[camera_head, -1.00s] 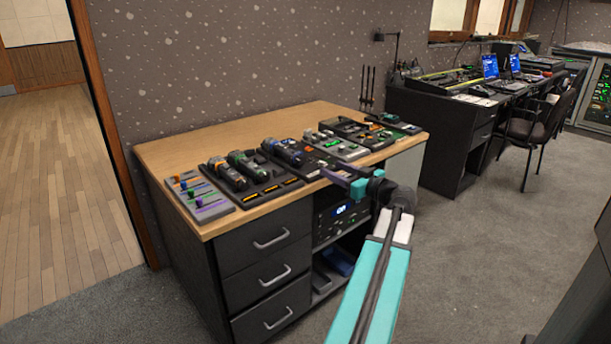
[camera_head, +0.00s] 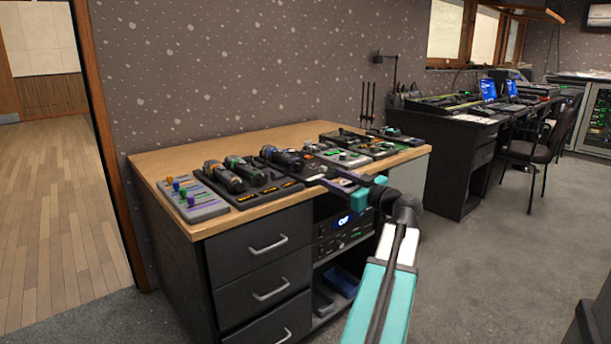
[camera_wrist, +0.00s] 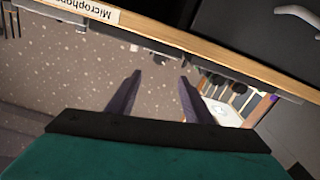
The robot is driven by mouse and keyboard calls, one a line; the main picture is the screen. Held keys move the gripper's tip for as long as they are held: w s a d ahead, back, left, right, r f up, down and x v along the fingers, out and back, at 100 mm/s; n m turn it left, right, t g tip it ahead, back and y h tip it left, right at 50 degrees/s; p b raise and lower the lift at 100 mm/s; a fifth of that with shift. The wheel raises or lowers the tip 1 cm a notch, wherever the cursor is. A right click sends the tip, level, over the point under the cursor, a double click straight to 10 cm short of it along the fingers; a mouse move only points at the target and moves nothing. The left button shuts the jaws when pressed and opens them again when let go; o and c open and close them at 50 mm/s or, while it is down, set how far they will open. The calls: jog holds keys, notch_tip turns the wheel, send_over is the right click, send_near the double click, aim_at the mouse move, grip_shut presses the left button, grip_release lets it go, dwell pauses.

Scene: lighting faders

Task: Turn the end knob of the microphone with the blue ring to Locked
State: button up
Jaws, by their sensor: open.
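Three dark microphones lie side by side in a black tray (camera_head: 270,190) on the wooden desk in the head view. The rightmost microphone (camera_head: 284,158) seems to carry the blue ring; the other two show orange (camera_head: 223,177) and green (camera_head: 248,170). Its end knob and lock marking are too small to make out. My gripper (camera_head: 330,183) is at the desk's front edge, just right of the microphone tray, with purple fingers. In the wrist view my gripper (camera_wrist: 159,78) is open with nothing between its fingers; no whole microphone is clear there.
A fader panel (camera_head: 192,199) stands left of the microphones, and more control panels (camera_head: 343,157) stand right. In the wrist view the wooden desk edge (camera_wrist: 200,48) crosses the top, with an upside-down "Microphone" label (camera_wrist: 90,10).

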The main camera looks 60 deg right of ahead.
aim_at(301, 165)
dwell(0.4)
jog(key=b+x, duration=0.3)
jog(key=x, duration=1)
jog(key=shift+w+d+b, duration=0.25)
jog(key=shift+w+b, duration=0.05)
jog(key=shift+w, duration=0.05)
jog(key=c, duration=1.1)
